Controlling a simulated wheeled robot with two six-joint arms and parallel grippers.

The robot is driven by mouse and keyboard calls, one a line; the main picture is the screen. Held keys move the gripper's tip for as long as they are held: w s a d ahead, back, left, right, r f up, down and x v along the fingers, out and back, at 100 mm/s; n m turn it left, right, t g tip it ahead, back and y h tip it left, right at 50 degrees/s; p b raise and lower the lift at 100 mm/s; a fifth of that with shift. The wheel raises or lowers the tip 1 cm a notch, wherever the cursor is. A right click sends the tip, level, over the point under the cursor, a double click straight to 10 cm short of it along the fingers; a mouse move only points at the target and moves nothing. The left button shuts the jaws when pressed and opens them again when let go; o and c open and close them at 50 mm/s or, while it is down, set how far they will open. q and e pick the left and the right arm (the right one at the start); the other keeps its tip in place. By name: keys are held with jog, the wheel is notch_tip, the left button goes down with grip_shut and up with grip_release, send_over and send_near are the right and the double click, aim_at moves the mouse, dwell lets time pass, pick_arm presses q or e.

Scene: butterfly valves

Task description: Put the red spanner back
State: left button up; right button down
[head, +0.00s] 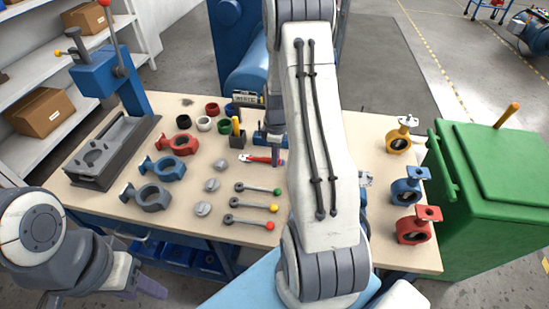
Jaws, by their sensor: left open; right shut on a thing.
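The red spanner (261,159) is near the middle of the bench, its metal end pointing left. My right gripper (277,158) is at the spanner's right end and is shut on it; my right arm hides most of this gripper and whatever lies behind. I cannot tell whether the spanner touches the bench top. My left gripper (150,287) is open and empty, low at the left, in front of the bench and far from the spanner.
The bench (205,235) holds red, blue and grey valve bodies, discs and levers with coloured knobs left of my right arm. A blue press (105,70) stands back left. Assembled valves (408,190) stand right, beside a green bin (490,190).

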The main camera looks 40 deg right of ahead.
aim_at(275, 177)
jog(key=shift+a+f+b, duration=0.1)
jog(key=shift+f+b, duration=2.55)
jog(key=shift+f, duration=0.65)
jog(key=c, duration=0.7)
grip_release()
jog(key=shift+o, duration=0.2)
jog(key=shift+r, duration=0.1)
notch_tip(275, 177, up, 7)
jog(key=p, duration=0.6)
